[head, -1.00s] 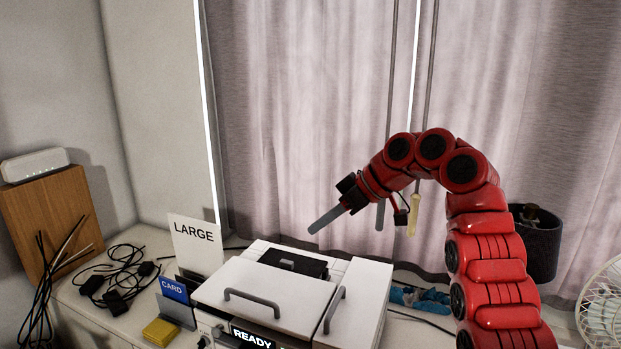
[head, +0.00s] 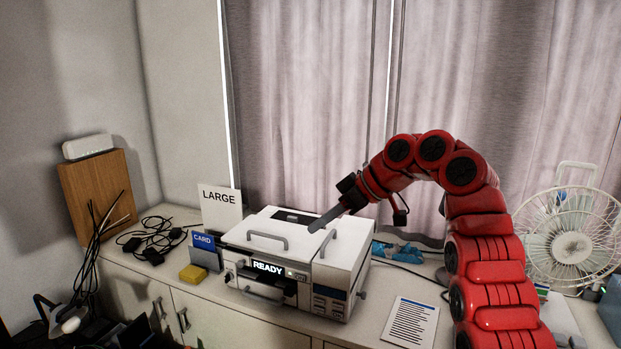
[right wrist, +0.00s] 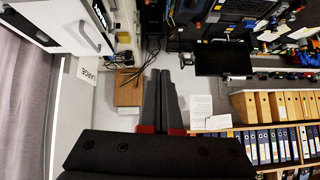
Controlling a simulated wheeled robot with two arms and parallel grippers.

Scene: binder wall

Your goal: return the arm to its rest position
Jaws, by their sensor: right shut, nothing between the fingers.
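My right arm is red with black joints. It rises on the right of the head view, arches over and points down to the left. Its right gripper (head: 316,226) is shut and empty. In the head view its grey fingers overlap the top of a white machine (head: 340,255) with a lit READY display; I see no clear contact. In the right wrist view the fingers (right wrist: 161,78) lie close together with nothing between them. My left gripper is not in view.
A LARGE sign (head: 220,210), blue CARD sign (head: 204,243) and yellow block (head: 193,274) stand left of the machine. Black cables (head: 150,240) lie farther left. A printed sheet (head: 410,321) and a white fan (head: 568,240) are to the right. Curtains (head: 300,110) hang behind.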

